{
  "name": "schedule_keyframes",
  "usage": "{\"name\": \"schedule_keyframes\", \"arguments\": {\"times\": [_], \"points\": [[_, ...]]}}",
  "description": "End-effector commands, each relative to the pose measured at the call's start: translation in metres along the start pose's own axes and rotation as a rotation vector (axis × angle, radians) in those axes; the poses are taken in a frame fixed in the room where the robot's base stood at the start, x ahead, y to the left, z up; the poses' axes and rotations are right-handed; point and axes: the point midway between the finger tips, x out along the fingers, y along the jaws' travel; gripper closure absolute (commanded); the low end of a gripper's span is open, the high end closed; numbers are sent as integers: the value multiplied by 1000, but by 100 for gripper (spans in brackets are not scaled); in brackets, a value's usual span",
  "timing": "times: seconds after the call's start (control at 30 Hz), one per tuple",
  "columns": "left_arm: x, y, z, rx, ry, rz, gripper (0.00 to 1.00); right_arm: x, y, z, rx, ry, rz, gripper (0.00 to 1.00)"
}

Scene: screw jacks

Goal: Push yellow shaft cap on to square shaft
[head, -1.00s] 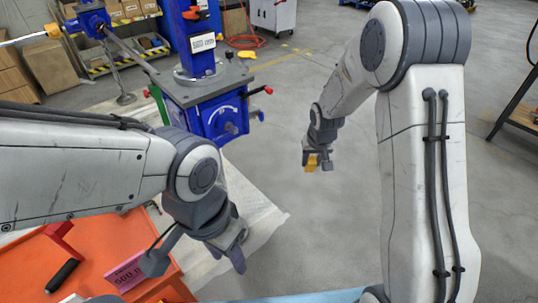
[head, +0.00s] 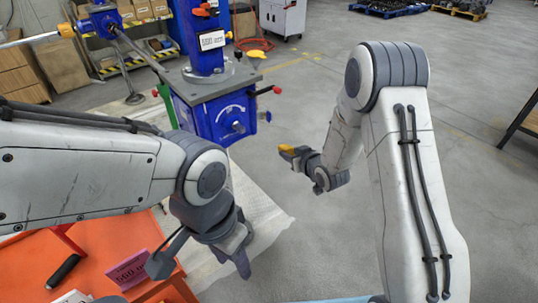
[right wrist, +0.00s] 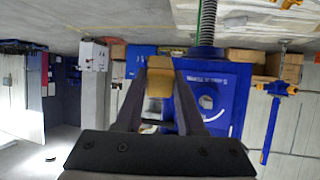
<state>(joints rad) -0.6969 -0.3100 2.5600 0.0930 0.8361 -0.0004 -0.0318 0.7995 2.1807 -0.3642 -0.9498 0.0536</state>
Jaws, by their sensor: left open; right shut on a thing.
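The yellow shaft cap (head: 287,149) is held in my right gripper (head: 292,152), which points left towards the blue jack gearbox (head: 208,118). The cap also shows between the fingers in the right wrist view (right wrist: 160,82). The square shaft (head: 238,127) sticks out of the gearbox's front face; in the right wrist view the shaft end (right wrist: 207,102) lies right of the cap. A clear gap separates cap and shaft. My left gripper (head: 240,255) is open and empty, low over the pale mat edge, pointing down.
An orange cart top (head: 100,242) with a black-handled tool (head: 62,268) and a pink sign (head: 128,270) lies at lower left. Red-knobbed handles (head: 277,90) stick out beside the gearbox. The floor between the right arm and gearbox is clear.

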Motion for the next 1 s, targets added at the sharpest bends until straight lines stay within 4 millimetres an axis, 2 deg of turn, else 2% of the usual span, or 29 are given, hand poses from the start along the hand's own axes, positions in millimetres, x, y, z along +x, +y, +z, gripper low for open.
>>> {"name": "schedule_keyframes", "arguments": {"times": [0.03,0.2,0.4,0.57,1.0], "points": [[5,0,0,0,0,0,50,3,-11,3,-14,64,-37,100],[12,-1,1,0,0,0,50,-2,-48,-13,-50,295,-159,100],[16,-1,1,0,0,0,50,-22,-74,-28,-61,445,-243,100],[16,-1,1,0,0,0,50,-28,-78,-32,-62,472,-258,100],[22,-2,1,0,0,0,50,-26,-78,-31,-62,471,-258,100]]}}
